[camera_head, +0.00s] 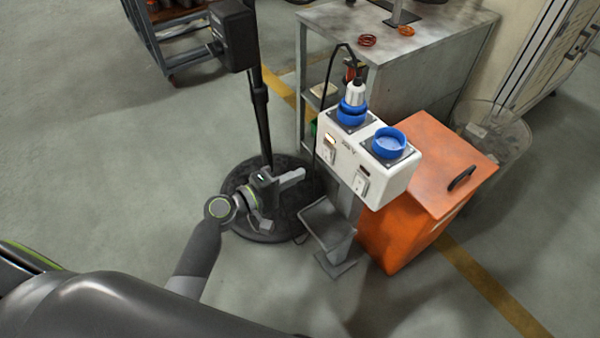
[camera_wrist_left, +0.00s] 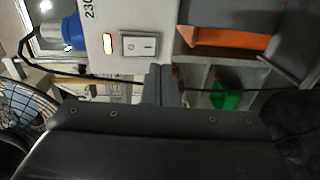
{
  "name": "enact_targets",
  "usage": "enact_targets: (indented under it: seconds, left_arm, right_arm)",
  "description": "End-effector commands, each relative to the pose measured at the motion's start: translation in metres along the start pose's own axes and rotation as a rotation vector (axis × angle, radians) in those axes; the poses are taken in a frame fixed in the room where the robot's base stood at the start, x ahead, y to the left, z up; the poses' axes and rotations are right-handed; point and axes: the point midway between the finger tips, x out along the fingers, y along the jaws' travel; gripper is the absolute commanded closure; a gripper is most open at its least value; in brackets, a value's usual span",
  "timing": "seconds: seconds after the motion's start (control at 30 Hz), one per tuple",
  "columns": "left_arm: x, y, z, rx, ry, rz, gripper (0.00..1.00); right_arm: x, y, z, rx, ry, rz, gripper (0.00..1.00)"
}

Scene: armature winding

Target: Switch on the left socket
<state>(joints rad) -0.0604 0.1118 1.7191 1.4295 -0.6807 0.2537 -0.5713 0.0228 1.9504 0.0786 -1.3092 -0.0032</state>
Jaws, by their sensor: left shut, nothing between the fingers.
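A white socket box (camera_head: 345,165) with two blue sockets stands on a grey post. The left socket (camera_head: 350,112) has a plug with a black cable in it. Below it are a lit orange lamp (camera_head: 330,141) and a rocker switch (camera_head: 327,155). The wrist view shows this lamp (camera_wrist_left: 108,43) glowing and the switch (camera_wrist_left: 138,46), marked O and I. The right socket (camera_head: 389,143) is empty; its lamp looks dark. My left gripper (camera_head: 300,175) is shut and empty, in front and left of the box, its fingertips (camera_wrist_left: 162,72) pointing toward the switch. My right gripper is out of view.
An orange bin (camera_head: 432,170) stands behind and right of the box, a grey metal cabinet (camera_head: 405,75) behind it. A black stand with a round base (camera_head: 240,180) is on the left. The cable hangs beside the box.

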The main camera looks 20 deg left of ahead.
Motion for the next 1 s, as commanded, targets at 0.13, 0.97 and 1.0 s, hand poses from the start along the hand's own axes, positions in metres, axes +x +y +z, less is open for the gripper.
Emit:
enact_targets:
  seconds: [0.13,0.97,1.0]
  left_arm:
    - [-0.025,-0.007,0.000,0.002,0.000,-0.002,1.00]
    - [-0.076,-0.015,0.000,0.000,-0.001,0.002,1.00]
    - [-0.076,-0.015,0.000,0.000,-0.001,0.002,1.00]
  right_arm:
    - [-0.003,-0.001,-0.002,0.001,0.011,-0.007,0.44]
    - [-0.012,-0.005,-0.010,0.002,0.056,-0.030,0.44]
    - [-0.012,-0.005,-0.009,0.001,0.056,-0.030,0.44]
